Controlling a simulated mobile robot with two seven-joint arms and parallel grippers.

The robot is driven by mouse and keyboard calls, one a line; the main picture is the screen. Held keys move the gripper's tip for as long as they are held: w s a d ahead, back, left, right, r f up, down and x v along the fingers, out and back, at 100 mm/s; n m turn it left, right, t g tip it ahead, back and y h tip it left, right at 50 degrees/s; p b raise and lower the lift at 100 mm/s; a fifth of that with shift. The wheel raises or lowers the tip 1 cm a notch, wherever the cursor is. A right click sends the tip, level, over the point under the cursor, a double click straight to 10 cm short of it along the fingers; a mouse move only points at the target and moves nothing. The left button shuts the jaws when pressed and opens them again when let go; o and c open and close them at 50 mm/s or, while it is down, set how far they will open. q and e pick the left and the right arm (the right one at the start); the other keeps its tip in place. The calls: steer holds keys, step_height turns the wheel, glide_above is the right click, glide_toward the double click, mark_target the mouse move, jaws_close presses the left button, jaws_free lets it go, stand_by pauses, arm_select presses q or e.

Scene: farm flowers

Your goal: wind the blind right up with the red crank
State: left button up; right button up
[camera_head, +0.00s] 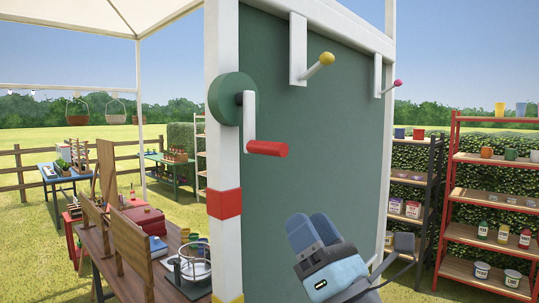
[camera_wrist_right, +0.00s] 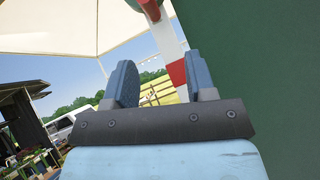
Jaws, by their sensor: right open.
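The crank has a red handle (camera_head: 267,148) on a white arm (camera_head: 249,118), mounted on a round green disc (camera_head: 228,98) on a white post (camera_head: 223,150). The handle sticks out to the right, at the arm's lower end. My right gripper (camera_head: 313,228) is open and empty, below and to the right of the handle, apart from it. In the right wrist view the open fingers (camera_wrist_right: 160,78) have nothing between them, and a red piece, apparently the handle (camera_wrist_right: 150,10), shows at the top edge. I cannot tell whether the large green panel (camera_head: 310,130) is the blind. My left gripper is out of view.
A wooden bench (camera_head: 130,250) stands at lower left, a red shelf (camera_head: 490,200) at right. Space between gripper and handle looks clear.

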mark_target(270, 149)
steer(key=shift+n+y, duration=0.5)
steer(key=shift+n, duration=0.2)
steer(key=p+x, duration=0.1)
steer(key=x, duration=0.3)
steer(key=p+x, duration=0.1)
steer(key=x, duration=0.4)
steer(key=s+r+p+x, duration=0.1)
steer(key=p+x, duration=0.1)
steer(key=x, duration=0.2)
steer(key=shift+a, duration=0.1)
steer(key=shift+w+a+r, duration=0.3)
steer(key=shift+w+r, duration=0.1)
steer(key=shift+r, duration=0.05)
steer(key=shift+c, duration=0.5)
jaws_close()
